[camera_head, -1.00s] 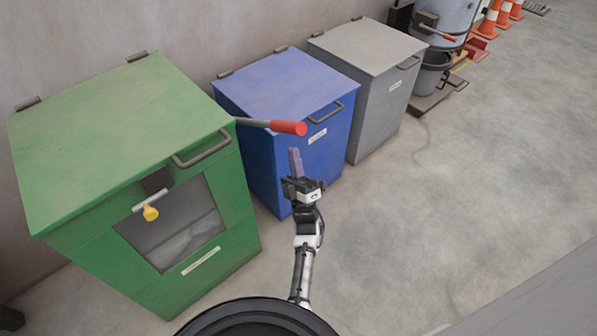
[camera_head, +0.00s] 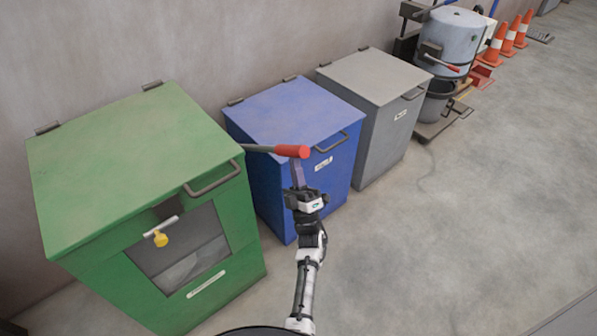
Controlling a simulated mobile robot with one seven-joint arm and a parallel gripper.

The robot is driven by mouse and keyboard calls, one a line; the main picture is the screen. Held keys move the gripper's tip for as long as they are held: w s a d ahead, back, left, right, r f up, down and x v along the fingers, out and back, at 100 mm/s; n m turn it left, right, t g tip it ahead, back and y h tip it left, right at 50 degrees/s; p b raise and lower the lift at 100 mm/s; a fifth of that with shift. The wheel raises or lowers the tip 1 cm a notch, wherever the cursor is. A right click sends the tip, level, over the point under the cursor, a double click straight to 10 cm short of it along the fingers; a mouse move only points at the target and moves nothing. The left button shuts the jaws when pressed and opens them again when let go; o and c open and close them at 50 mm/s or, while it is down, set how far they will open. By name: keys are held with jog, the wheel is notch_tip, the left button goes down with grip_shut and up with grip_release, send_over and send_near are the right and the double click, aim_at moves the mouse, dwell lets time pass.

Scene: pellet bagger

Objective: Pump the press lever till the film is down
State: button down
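The press lever is a grey bar with a red grip (camera_head: 291,151), sticking out to the right from the side of the green bin (camera_head: 130,165). The green bin's lid is shut. A dark window (camera_head: 182,250) in its front shows pale film inside, low down. My gripper (camera_head: 297,172) points up just below the red grip, in front of the blue bin. Its fingers appear as one narrow purplish shape, so their opening cannot be made out. Whether the fingertips touch the grip is unclear.
A blue bin (camera_head: 297,110) and a grey bin (camera_head: 375,77) stand along the wall, lids shut. Beyond are a grey drum machine (camera_head: 453,38), a bucket (camera_head: 432,110) and orange cones (camera_head: 496,45). The floor (camera_head: 470,220) to the right is clear.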

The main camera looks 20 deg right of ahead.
aim_at(285, 147)
jog(key=w+r+p, duration=0.1)
jog(key=r, duration=0.1)
jog(key=w+a+r+n+g+y+p, duration=0.1)
jog(key=r, duration=0.2)
jog(key=w+r+g+p, duration=0.1)
jog(key=r, duration=0.1)
jog(key=shift+w+a+r+n+y, duration=0.2)
jog(key=shift+w+r+n+y, duration=0.05)
jog(key=shift+w+n+y, duration=0.15)
jog(key=w+a+r, duration=0.2)
jog(key=w+r, duration=0.3)
jog(key=w, duration=0.2)
jog(key=w+a+r+g+p, duration=0.1)
jog(key=w+a+r, duration=0.2)
jog(key=w+r, duration=0.3)
jog(key=shift+w+r+n+g+y, duration=0.3)
jog(key=shift+w+n+y, duration=0.1)
jog(key=shift+w, duration=0.4)
jog(key=shift+a+f, duration=0.1)
jog(key=shift+f, duration=0.05)
